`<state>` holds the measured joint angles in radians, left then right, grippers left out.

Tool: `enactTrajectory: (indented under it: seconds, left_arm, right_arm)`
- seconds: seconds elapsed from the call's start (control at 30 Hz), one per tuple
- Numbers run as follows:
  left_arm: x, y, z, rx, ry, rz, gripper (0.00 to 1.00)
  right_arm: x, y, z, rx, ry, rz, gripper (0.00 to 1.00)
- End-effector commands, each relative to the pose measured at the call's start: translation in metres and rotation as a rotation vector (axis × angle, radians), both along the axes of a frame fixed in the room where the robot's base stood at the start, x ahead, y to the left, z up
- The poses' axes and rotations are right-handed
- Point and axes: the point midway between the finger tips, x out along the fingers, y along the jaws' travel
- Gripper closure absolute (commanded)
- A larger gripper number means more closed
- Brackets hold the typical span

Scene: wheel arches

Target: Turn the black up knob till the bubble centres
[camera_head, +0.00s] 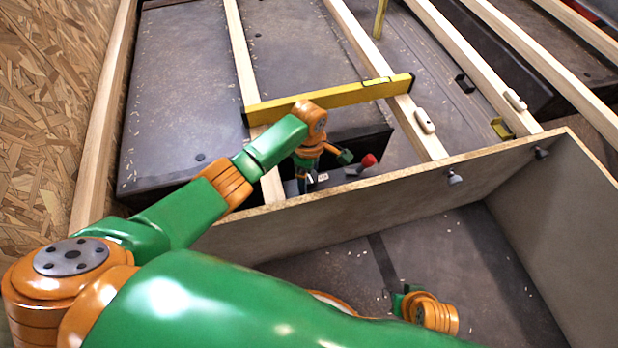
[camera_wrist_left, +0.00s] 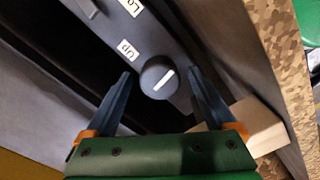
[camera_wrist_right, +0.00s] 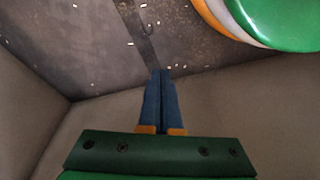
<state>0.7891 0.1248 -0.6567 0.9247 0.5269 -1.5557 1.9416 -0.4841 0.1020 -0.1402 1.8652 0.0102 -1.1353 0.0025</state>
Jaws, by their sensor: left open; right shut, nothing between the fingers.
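The black up knob (camera_wrist_left: 158,80) with a white line shows in the left wrist view beside a white "up" label (camera_wrist_left: 127,50). My left gripper (camera_wrist_left: 158,74) is open, one finger on each side of the knob with visible gaps. In the head view its arm mostly hides the knob area. A yellow spirit level (camera_head: 335,97) lies across wooden beams behind the arm. Its vial (camera_head: 378,81) is too small to read the bubble. My right gripper (camera_wrist_right: 161,74) is shut and empty inside the wooden-walled bay.
A red knob (camera_head: 368,160) stands right of my left gripper in the head view. A second label, partly cut off, reads "Lo" (camera_wrist_left: 132,6). A plywood partition (camera_head: 340,205) separates the panel from the bay. A chipboard wall (camera_head: 50,110) stands at left.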

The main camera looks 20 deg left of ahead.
Motion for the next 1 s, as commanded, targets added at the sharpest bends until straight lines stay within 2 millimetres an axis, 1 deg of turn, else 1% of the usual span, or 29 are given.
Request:
enactTrajectory:
  seconds: [0.03, 0.13, 0.37, 0.4, 0.47, 0.5, 0.57, 0.6, 0.67, 0.7, 0.9, 1.0]
  left_arm:
    - [0.0, 0.0, -0.003, 0.0, 0.0, 0.0, 0.11]
    - [0.0, 0.0, -0.005, 0.0, 0.0, 0.0, 0.11]
    - [0.0, 0.0, -0.004, 0.0, 0.0, 0.0, 0.11]
    - [0.0, 0.0, -0.004, 0.0, 0.0, 0.0, 0.21]
    - [0.0, 0.0, -0.004, 0.0, 0.0, 0.0, 0.38]
    - [0.0, 0.0, -0.004, 0.0, 0.0, 0.0, 0.48]
    - [0.0, 0.0, -0.004, 0.0, 0.001, 0.0, 0.65]
    - [0.0, 0.0, -0.004, 0.0, 0.001, 0.0, 0.76]
    - [0.0, 0.0, -0.004, 0.0, 0.001, 0.0, 0.92]
    - [0.0, 0.0, -0.004, 0.0, 0.001, 0.0, 0.97]
    - [-0.001, 0.0, -0.003, -0.001, 0.002, -0.02, 0.97]
    - [-0.001, -0.001, -0.002, 0.0, 0.003, -0.055, 0.97]
  right_arm:
    - [0.001, 0.0, 0.002, 0.001, -0.004, 0.0, 1.0]
    - [0.002, 0.0, 0.006, 0.001, -0.005, 0.0, 1.0]
    - [0.002, 0.0, 0.007, 0.001, -0.005, -0.001, 1.0]
    - [0.002, 0.0, 0.007, 0.001, -0.005, -0.001, 1.0]
    - [0.002, 0.0, 0.007, 0.001, -0.005, -0.001, 1.0]
    - [0.002, 0.0, 0.007, 0.001, -0.005, -0.001, 1.0]
    - [0.002, 0.0, 0.007, 0.001, -0.005, -0.001, 1.0]
    - [0.002, 0.0, 0.007, 0.001, -0.005, -0.001, 1.0]
    - [0.002, 0.0, 0.007, 0.001, -0.005, -0.001, 1.0]
    - [0.002, 0.0, 0.007, 0.001, -0.005, -0.001, 1.0]
    - [0.002, 0.0, 0.007, 0.002, -0.008, -0.001, 1.0]
    - [-0.002, -0.001, -0.003, -0.002, 0.005, 0.002, 1.0]
